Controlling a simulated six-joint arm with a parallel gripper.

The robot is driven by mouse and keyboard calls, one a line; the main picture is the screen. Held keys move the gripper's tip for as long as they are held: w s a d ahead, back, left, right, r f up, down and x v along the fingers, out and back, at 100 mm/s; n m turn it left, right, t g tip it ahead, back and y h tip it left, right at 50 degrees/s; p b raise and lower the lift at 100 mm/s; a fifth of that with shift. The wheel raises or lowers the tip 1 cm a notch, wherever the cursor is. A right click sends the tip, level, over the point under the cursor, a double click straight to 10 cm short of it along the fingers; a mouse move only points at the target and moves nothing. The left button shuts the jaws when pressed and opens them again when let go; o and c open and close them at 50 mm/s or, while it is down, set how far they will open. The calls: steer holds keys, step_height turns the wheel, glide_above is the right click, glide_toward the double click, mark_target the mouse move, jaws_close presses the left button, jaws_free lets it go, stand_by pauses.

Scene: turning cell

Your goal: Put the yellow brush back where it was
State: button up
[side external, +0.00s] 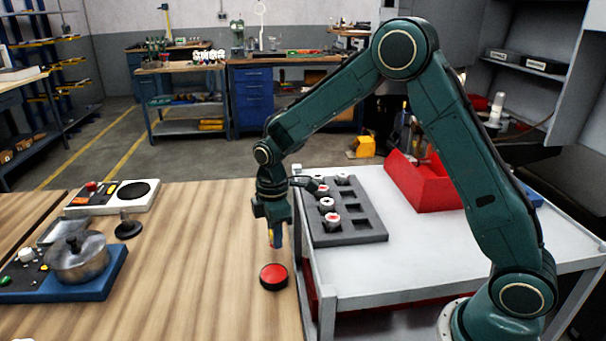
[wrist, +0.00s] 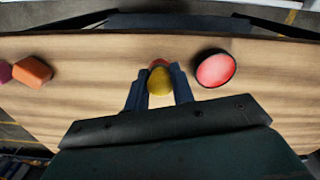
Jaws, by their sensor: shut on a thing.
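My gripper (wrist: 158,92) is shut on the yellow brush (wrist: 159,82), whose rounded yellow end shows between the two fingers in the wrist view. A reddish part shows just beyond the yellow end. A round red-topped disc with a black rim (side external: 273,276) lies on the table just in front of my gripper. It also shows right of the fingers in the wrist view (wrist: 215,69). I cannot tell whether the brush touches the table.
An orange block (wrist: 33,72) lies at the wrist view's left. A grey tray (side external: 372,233) with white-and-red cylinders and a red bin (side external: 420,185) stand on the white cart. A pot (side external: 77,257) and a white panel (side external: 90,203) sit on the table's left; its middle is clear.

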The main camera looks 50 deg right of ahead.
steer(key=shift+f, duration=1.25)
steer(key=shift+f, duration=0.15)
steer(key=o, duration=0.9)
step_height(320, 180, up, 12)
steer(key=shift+f, duration=0.1)
steer(key=shift+r, duration=0.3)
